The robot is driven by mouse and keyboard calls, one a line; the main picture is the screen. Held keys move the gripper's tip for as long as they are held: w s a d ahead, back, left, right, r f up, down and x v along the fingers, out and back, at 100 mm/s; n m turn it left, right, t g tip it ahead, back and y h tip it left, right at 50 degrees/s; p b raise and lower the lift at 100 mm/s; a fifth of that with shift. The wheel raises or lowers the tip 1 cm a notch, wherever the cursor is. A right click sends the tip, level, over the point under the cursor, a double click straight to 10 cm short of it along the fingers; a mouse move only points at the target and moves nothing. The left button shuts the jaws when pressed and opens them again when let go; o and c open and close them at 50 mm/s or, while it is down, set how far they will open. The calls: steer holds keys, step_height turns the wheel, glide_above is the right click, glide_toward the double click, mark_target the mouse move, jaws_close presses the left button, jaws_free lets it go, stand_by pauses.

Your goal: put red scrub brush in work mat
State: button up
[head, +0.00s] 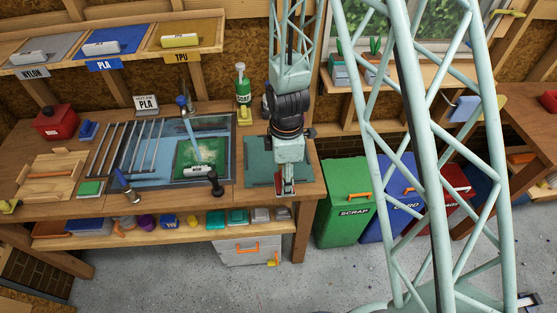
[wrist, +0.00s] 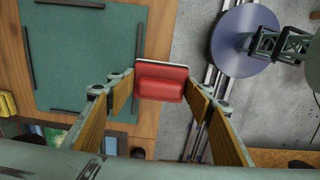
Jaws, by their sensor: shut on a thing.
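The red scrub brush (wrist: 162,82) is held between the two fingertips of my gripper (wrist: 160,88) in the wrist view. It has a red block body and a pale edge. The work mat (wrist: 85,50) is a dark green square with dark strips along its edges, left of the brush in the wrist view. There the brush overlaps the wooden bench edge, beside the mat. In the head view my gripper (head: 286,188) points down near the front right of the work mat (head: 260,163), with some red showing at its tips. The brush's height above the bench is unclear.
A sink (head: 215,160) with a tap and a rack lies left of the mat. A green soap bottle (head: 242,84) stands behind. A shelf (head: 170,231) with several items runs below the bench. Green scrap (head: 345,205) and blue card (head: 390,200) bins stand to the right.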

steer(key=w, duration=0.3)
steer(key=w+a+p, duration=0.1)
steer(key=w, duration=0.2)
steer(key=w+f, duration=0.1)
steer(key=w, duration=0.3)
steer(key=shift+a+p, duration=0.35)
steer(key=shift+p, duration=0.05)
steer(key=shift+w, duration=0.1)
steer(key=shift+w, duration=0.2)
steer(key=shift+w+f, duration=0.1)
steer(key=shift+w, duration=0.05)
steer(key=shift+f+p, duration=0.55)
steer(key=shift+f, duration=1.1)
steer(key=shift+f, duration=0.15)
steer(key=o, duration=0.8)
steer(key=shift+c, duration=0.2)
steer(key=shift+r, duration=0.2)
